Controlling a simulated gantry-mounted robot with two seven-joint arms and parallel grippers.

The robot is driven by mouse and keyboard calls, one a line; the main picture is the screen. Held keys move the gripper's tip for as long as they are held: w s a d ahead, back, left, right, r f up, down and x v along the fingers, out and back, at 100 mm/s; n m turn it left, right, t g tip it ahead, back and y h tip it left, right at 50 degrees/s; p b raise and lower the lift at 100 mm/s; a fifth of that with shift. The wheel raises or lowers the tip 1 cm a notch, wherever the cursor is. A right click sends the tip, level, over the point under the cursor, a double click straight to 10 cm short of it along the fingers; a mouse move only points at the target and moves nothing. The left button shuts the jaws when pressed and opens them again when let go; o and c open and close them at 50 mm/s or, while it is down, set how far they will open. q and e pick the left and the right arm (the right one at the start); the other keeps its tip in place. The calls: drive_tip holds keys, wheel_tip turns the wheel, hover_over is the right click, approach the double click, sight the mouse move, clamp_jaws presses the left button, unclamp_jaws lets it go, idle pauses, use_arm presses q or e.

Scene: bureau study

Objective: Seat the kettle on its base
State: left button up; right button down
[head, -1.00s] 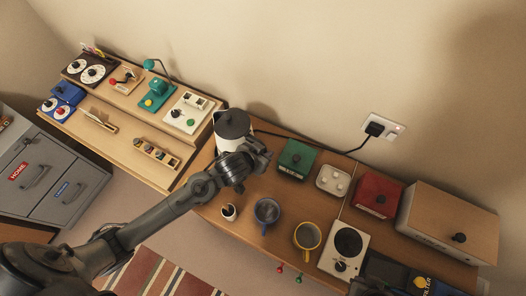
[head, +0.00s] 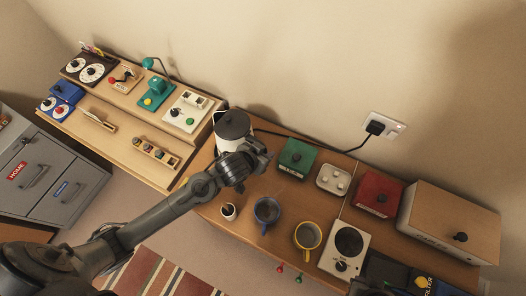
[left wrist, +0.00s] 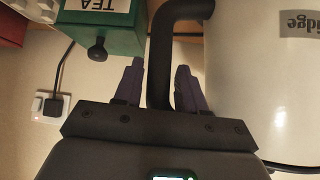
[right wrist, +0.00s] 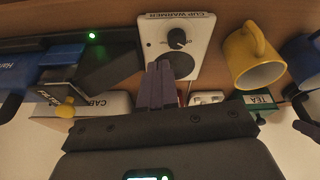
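The kettle (head: 232,127), cream with a dark lid, stands upright at the left end of the brown desk. In the left wrist view, its pale body (left wrist: 262,85) fills the right side and its dark handle (left wrist: 161,65) runs down the middle. My left gripper (left wrist: 160,85) has a finger on each side of the handle, with a small gap visible on the left, so it looks open around it. The kettle base is hidden from view. My right gripper (right wrist: 162,85) is shut and empty, above the right part of the desk.
A green tea box (head: 297,158), a red box (head: 377,195) and a wooden cabinet (head: 450,218) line the back. A blue mug (head: 267,211), a yellow mug (head: 308,236) and a cup warmer (head: 346,246) stand in front. A black cord (head: 335,149) runs to the wall socket (head: 385,126).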

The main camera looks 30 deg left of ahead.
use_arm(q)
drive_tip(key=shift+f, duration=0.2)
drive_tip(key=d+p+v, duration=0.1)
drive_tip(key=p+v, duration=0.5)
drive_tip(key=v, duration=0.5)
drive_tip(key=shift+a, duration=0.45)
drive_tip(key=shift+r, duration=0.1)
idle(0.3)
drive_tip(key=s+a+r+g+p, duration=0.1)
drive_tip(key=s+g, duration=0.4)
drive_tip(key=s, duration=0.7)
drive_tip(key=shift+s+a+r+y+p, duration=0.35)
drive_tip(key=shift+a+p, duration=0.55)
drive_tip(key=shift+p, duration=0.3)
